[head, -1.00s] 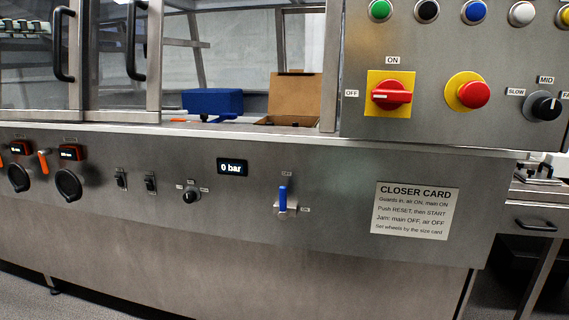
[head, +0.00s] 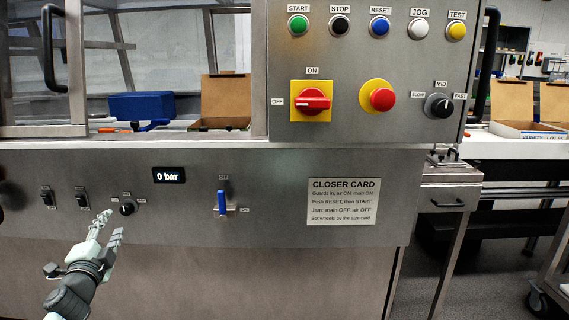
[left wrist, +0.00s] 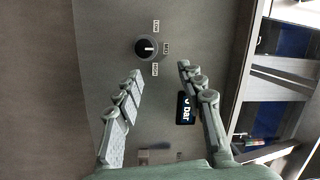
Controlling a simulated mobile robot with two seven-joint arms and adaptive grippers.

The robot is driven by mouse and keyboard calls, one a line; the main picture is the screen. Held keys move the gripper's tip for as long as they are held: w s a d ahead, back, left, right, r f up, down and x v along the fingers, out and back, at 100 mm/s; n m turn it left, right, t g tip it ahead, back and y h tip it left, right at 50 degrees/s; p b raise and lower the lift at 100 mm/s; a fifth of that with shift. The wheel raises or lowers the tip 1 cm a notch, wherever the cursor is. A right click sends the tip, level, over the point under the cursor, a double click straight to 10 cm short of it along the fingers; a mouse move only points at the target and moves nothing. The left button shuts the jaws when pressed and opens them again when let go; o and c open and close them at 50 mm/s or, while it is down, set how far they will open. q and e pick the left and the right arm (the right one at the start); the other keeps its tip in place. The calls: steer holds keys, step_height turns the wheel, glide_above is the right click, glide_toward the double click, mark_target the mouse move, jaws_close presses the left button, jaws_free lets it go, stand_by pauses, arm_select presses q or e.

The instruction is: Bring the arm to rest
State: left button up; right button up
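My left gripper (head: 111,227) reaches up from the lower left in the head view. It is open, with its fingers apart and nothing between them. It is close to a small black selector knob (head: 127,207) on the steel front panel. In the left wrist view the open fingers (left wrist: 158,75) point at the panel, with the knob (left wrist: 147,47) beyond the tips and a gap showing between. The pressure display (head: 168,175) reads 0 bar. It also shows beside a finger in the left wrist view (left wrist: 185,108). My right gripper is not in view.
A blue-handled valve (head: 222,203) and a closer card (head: 341,201) are on the panel. Above are a red main switch (head: 312,102), a red stop button (head: 382,97) and several coloured push buttons. A steel side table (head: 450,180) stands at the right; floor shows beneath it.

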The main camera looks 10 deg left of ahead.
arm_select(q)
steer(key=s+d+f+n+g+h, duration=0.1)
steer(key=s+d+f+n+g, duration=0.35)
steer(key=f, duration=0.65)
steer(key=s+d+f+n+g+h, duration=0.1)
steer(key=s+d+f+g, duration=0.2)
steer(key=s+d+f, duration=0.6)
steer(key=s+d+f+n+g+h, duration=0.1)
steer(key=s+d+f+g+h, duration=0.1)
steer(key=s+d+f, duration=0.4)
steer(key=s+d+f+n+g+h+p, duration=0.1)
steer(key=s+d+f+g, duration=0.3)
steer(key=d, duration=0.6)
steer(key=s+f+h, duration=0.1)
steer(key=s+f, duration=0.1)
steer(key=s, duration=0.1)
steer(key=shift+d+f+n+h, duration=0.25)
steer(key=shift+f+n+h, duration=0.05)
steer(key=shift+n+h, duration=0.1)
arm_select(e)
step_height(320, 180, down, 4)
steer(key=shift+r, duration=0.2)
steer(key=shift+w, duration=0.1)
